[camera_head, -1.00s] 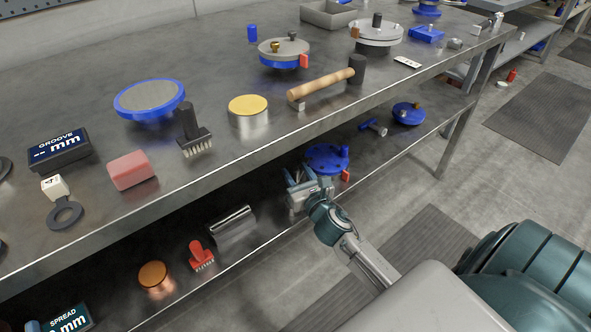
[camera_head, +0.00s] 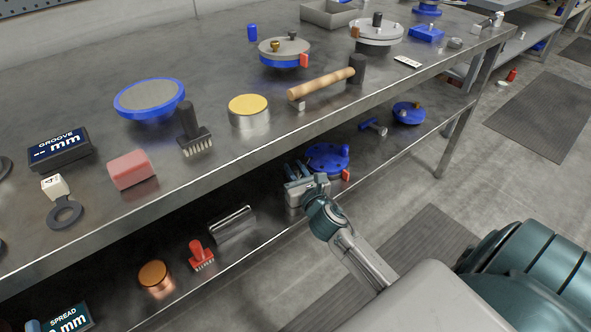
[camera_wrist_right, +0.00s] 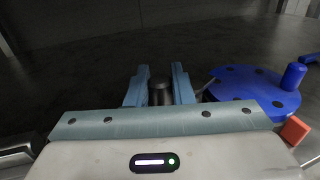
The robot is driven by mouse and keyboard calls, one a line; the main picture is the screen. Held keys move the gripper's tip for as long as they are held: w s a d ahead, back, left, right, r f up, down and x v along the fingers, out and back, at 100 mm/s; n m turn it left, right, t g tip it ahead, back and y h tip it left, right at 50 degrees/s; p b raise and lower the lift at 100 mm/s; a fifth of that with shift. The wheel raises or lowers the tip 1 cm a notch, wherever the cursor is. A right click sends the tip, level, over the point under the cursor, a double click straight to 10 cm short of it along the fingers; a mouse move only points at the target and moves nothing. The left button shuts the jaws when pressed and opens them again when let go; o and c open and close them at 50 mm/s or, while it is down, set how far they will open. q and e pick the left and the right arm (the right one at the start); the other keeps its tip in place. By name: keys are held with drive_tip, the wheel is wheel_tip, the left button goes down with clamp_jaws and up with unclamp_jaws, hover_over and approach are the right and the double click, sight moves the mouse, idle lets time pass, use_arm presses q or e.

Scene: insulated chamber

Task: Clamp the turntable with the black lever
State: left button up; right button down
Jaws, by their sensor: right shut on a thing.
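My right gripper (camera_head: 296,170) reaches over the lower shelf, and its blue-grey fingers show in the right wrist view (camera_wrist_right: 158,84). They are shut on a small grey post with a dark top (camera_wrist_right: 160,92). Whether this post is the black lever, I cannot tell. A blue round plate with holes (camera_head: 326,156) lies just right of the gripper, with an upright blue peg and an orange-red block at its edge. It shows in the right wrist view (camera_wrist_right: 250,90), apart from the fingers. My left gripper is out of view.
On the upper bench (camera_head: 215,180) stand a blue-rimmed disc (camera_head: 150,97), a turntable with an orange-red block (camera_head: 284,53) and a pale disc with a black knob (camera_head: 376,34). The bench edge overhangs the lower shelf.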

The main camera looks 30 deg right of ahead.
drive_tip(key=m+h, duration=0.1)
drive_tip(key=h, duration=0.1)
drive_tip(key=w+a+m+g+h, duration=0.1)
drive_tip(key=m+h, duration=0.1)
drive_tip(key=shift+w, duration=0.2)
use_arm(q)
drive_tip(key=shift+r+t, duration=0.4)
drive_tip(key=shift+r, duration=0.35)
use_arm(e)
drive_tip(key=shift+w+m+g+h, duration=0.4)
drive_tip(key=shift+m+g+h, duration=0.4)
drive_tip(key=shift+h, duration=0.35)
drive_tip(key=shift+w+m+g+h, duration=0.35)
drive_tip(key=shift+m+g+h, duration=0.45)
drive_tip(key=shift+h, duration=0.35)
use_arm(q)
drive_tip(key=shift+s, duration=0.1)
use_arm(e)
drive_tip(key=c, duration=1.3)
unclamp_jaws()
